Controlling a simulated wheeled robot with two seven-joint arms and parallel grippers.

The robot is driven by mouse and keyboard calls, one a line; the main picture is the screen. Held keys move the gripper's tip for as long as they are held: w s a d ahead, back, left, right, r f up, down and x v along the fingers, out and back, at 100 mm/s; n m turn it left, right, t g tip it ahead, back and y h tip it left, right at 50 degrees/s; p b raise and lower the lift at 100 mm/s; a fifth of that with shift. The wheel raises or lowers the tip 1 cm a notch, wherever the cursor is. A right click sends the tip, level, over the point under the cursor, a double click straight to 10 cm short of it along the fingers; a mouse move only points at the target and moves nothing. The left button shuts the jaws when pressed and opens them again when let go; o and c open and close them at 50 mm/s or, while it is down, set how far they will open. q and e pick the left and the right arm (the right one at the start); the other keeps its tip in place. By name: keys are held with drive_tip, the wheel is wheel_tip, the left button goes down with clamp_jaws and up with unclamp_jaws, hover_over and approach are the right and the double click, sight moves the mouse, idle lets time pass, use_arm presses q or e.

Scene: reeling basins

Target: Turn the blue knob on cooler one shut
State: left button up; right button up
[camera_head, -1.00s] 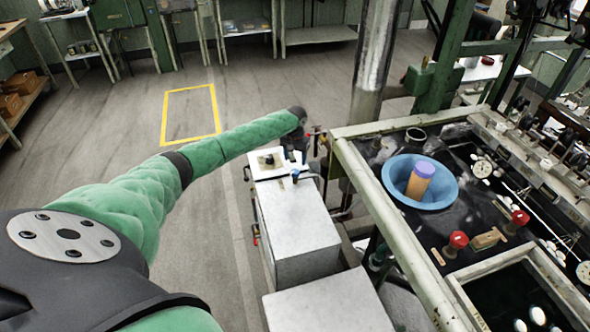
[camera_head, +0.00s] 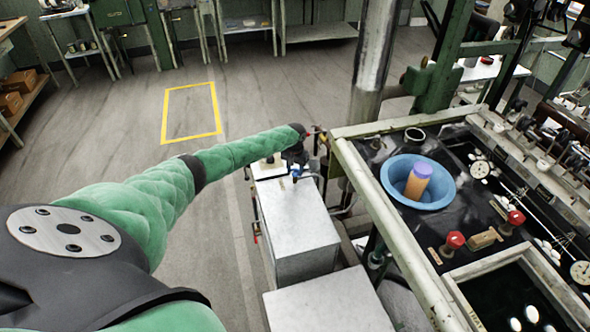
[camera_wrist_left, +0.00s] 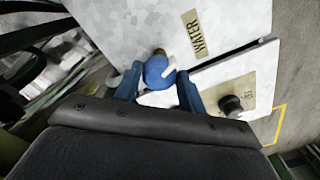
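The blue knob (camera_wrist_left: 157,71) with a white mark stands on the pale top of a cooler, next to a label reading WATER (camera_wrist_left: 196,33). It also shows small in the head view (camera_head: 295,175), on the grey box-shaped cooler (camera_head: 300,222). I cannot read a cooler number. My left gripper (camera_wrist_left: 160,77) is open, its two blue fingers on either side of the knob, with a narrow gap at the right finger. In the head view this gripper (camera_head: 296,158) is dark and hard to make out. My right gripper is not in view.
A black knob (camera_wrist_left: 231,105) stands on a plate right of the blue one. A second grey box (camera_head: 328,303) stands nearer. The bench frame (camera_head: 385,215), with a blue basin (camera_head: 392,190), is close on the right. Floor at the left is clear.

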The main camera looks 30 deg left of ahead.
use_arm(q)
drive_tip(key=c, duration=0.5)
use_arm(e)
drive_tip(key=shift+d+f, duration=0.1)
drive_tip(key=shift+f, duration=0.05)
use_arm(q)
drive_tip(key=shift+f+m+b, duration=0.1)
drive_tip(key=shift+m+b, duration=0.45)
drive_tip(key=shift+m, duration=0.45)
drive_tip(key=shift+m+b, duration=0.45)
drive_tip(key=shift+m, duration=0.85)
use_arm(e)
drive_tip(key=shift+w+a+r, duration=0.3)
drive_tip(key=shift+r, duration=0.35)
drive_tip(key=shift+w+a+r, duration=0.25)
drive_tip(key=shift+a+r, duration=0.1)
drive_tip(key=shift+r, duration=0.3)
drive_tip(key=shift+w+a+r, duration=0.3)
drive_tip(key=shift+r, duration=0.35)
use_arm(q)
drive_tip(key=o, duration=1)
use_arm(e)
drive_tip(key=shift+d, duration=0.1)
use_arm(q)
drive_tip(key=shift+r, duration=0.2)
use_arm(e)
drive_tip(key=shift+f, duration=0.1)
